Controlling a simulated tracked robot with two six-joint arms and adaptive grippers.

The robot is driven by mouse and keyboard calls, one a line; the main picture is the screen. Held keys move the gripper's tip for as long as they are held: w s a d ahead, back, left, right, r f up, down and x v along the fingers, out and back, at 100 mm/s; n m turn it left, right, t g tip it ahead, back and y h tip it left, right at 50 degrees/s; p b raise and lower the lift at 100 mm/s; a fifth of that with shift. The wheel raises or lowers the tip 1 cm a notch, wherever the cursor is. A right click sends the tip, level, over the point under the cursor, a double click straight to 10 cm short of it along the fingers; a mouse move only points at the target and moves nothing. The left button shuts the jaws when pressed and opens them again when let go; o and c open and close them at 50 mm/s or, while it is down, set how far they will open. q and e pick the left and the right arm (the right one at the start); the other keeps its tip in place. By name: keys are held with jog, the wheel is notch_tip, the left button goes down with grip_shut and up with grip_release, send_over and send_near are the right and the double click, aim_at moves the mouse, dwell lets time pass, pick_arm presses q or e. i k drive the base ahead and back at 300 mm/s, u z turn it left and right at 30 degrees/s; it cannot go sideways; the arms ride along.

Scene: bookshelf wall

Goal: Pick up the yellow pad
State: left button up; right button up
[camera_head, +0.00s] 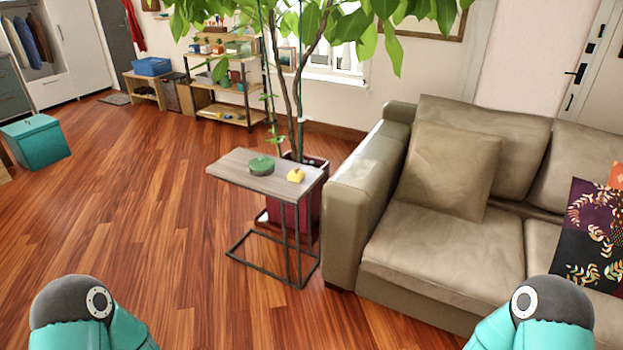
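A small yellow object (296,175), which looks like the yellow pad, lies on the right part of a small side table (233,163) with a grey wooden top and a dark metal frame. A round green object (261,164) lies to its left on the same top, apart from it. Only teal and dark grey parts of my two arms show at the bottom left and bottom right, well short of the table. Neither of my grippers is in view.
A beige sofa (440,255) stands right of the table. A tall plant in a dark red pot (312,210) stands close behind the table, its leaves hanging above. A teal box (36,141) sits far left. The wooden floor (150,220) in front and left is clear.

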aim_at(295, 175)
jog(key=u, duration=0.15)
jog(key=i, duration=0.95)
jog(key=z, duration=0.1)
